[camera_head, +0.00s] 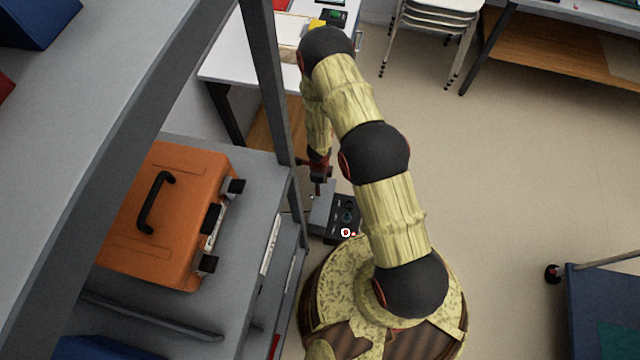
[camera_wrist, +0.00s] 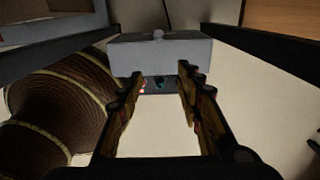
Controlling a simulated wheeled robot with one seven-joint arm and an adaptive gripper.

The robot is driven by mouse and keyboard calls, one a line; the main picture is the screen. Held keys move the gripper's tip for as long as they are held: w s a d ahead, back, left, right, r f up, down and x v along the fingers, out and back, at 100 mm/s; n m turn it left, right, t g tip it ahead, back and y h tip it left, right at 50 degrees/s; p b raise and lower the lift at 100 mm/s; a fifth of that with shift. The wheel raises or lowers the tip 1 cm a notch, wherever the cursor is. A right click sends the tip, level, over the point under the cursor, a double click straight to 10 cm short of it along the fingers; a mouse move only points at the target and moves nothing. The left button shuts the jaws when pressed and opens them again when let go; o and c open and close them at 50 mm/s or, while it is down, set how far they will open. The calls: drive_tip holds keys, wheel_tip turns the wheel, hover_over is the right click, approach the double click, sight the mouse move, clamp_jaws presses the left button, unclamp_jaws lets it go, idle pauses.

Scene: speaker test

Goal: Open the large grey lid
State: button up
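The grey lid (camera_head: 320,213) shows in the head view as a light grey block beside a dark panel (camera_head: 343,218) with small round parts, left of my base. In the wrist view the lid (camera_wrist: 190,52) is a wide grey block with a small knob on its far edge. Part of the dark panel (camera_wrist: 158,84) shows just below it, between my fingertips. My gripper (camera_wrist: 160,76) is open and empty, its fingers pointing toward the lid's near side. In the head view my gripper (camera_head: 318,186) is just above the lid and partly hides it. Contact cannot be told.
A grey shelf unit (camera_head: 255,190) with an orange case (camera_head: 160,210) stands close on the left, its dark post (camera_head: 265,80) near my arm. A white table (camera_head: 235,62) is behind. Open floor (camera_head: 500,170) lies right; a blue cart (camera_head: 600,290) stands at lower right.

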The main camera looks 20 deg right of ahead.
drive_tip(key=shift+r, duration=0.6)
